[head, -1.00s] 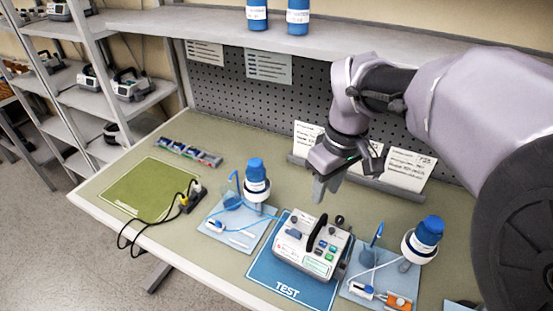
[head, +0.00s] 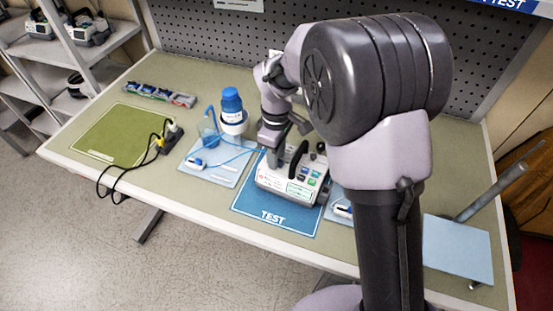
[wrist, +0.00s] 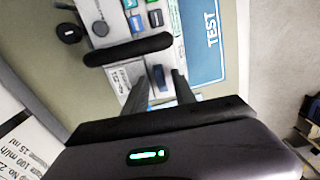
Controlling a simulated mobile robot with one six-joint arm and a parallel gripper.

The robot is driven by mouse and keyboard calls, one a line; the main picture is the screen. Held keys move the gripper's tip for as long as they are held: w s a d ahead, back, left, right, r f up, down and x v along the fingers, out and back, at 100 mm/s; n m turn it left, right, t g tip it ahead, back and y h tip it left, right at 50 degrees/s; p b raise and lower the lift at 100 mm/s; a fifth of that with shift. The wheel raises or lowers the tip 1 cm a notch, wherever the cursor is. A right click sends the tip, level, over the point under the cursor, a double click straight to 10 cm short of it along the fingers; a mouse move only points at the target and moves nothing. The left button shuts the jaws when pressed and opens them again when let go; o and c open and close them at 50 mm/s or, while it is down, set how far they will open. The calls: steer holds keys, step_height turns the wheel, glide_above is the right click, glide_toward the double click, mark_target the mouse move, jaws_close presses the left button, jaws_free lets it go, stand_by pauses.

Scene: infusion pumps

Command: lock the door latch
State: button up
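The infusion pump (head: 292,183) stands on the blue TEST mat (head: 270,222), its black handle up. In the wrist view, the pump shows its black handle (wrist: 128,50), coloured buttons and a round knob. A small dark blue piece (wrist: 158,78), apparently the door latch, sticks out beside the handle. My gripper (wrist: 160,84) is open, with one finger on each side of this piece; I cannot tell whether either finger touches it. In the head view, my gripper (head: 274,158) is at the pump's left back part, and the latch is hidden behind it.
A blue-capped bottle (head: 232,112) and tubing stand on a pale tray (head: 222,172) left of the pump. A black cable with plugs (head: 160,143) lies further left, by the green mat (head: 118,135). My arm covers most of the tray right of the pump.

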steer(key=shift+f, duration=0.1)
jaws_close()
steer(key=shift+m, duration=0.3)
steer(key=m+p, duration=0.1)
steer(key=m, duration=0.2)
steer(key=shift+m, duration=0.4)
steer(key=m, duration=0.4)
steer(key=shift+d+m, duration=0.1)
steer(key=shift+m, duration=0.2)
steer(key=m, duration=0.4)
steer(key=shift+d, duration=0.1)
steer(key=shift+m+b, duration=0.3)
steer(key=shift+m, duration=2.1)
